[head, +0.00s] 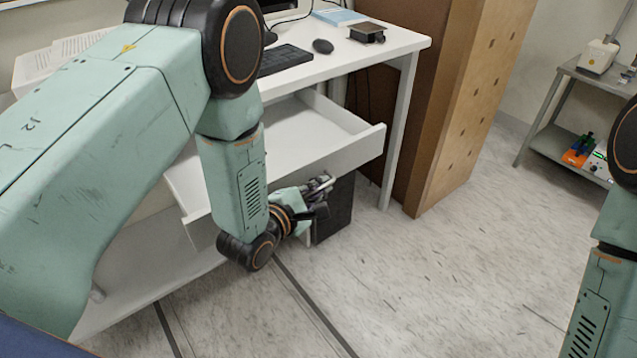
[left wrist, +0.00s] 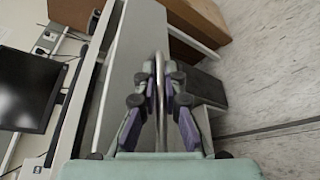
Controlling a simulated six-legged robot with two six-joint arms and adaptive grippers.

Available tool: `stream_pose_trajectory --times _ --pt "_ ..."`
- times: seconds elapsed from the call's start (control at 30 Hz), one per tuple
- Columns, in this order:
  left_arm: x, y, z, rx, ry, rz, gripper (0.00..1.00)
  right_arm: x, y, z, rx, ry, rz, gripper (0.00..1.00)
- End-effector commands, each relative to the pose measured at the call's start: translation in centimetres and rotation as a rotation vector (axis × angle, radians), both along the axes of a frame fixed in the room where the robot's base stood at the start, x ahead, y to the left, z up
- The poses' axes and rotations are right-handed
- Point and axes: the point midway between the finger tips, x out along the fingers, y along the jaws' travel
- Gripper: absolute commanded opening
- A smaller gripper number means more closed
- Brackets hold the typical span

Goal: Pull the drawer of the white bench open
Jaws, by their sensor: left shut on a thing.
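The white bench (head: 407,48) stands at the upper middle of the head view. Its drawer (head: 362,150) is pulled out below the top, and its inside looks empty where it shows. My left gripper (head: 322,190) is low at the drawer's front. In the left wrist view my left gripper (left wrist: 160,83) is shut on the metal drawer handle (left wrist: 159,62), a thin bar running between the fingers. My left arm covers part of the drawer front in the head view. My right arm shows at the right edge, but its gripper is out of the picture.
A keyboard (head: 284,59), a mouse (head: 323,46) and a small dark box (head: 367,32) lie on the bench top. A black box (head: 337,208) stands on the floor under the drawer. A brown cabinet (head: 450,110) stands right of the bench. The floor in front is clear.

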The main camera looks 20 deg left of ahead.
Motion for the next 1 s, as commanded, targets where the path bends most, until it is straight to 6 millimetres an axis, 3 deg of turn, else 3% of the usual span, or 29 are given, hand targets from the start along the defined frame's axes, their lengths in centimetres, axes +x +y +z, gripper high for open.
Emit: stream_pose_trajectory --times 0.03,0.63,0.67,0.77,1.0 --pt "0.5 0.12 0.74 -0.003 -0.021 0.003 0.0 0.01 0.0 0.09 0.0 0.0 0.0 0.4" --pt "0.74 0.35 0.81 -0.004 -0.023 0.004 0.0 0.02 0.0 0.15 0.0 0.0 0.0 0.4" --pt "0.74 0.34 0.81 -0.004 -0.023 0.004 0.09 0.02 0.0 0.15 0.0 0.0 0.0 0.4" --pt "0.67 0.29 0.77 -0.003 -0.022 0.004 0.18 0.02 0.0 0.15 0.0 0.0 0.0 0.4" --pt "0.42 0.2 0.51 -0.002 -0.015 0.004 0.19 0.01 0.0 0.14 0.0 0.0 0.0 0.4"
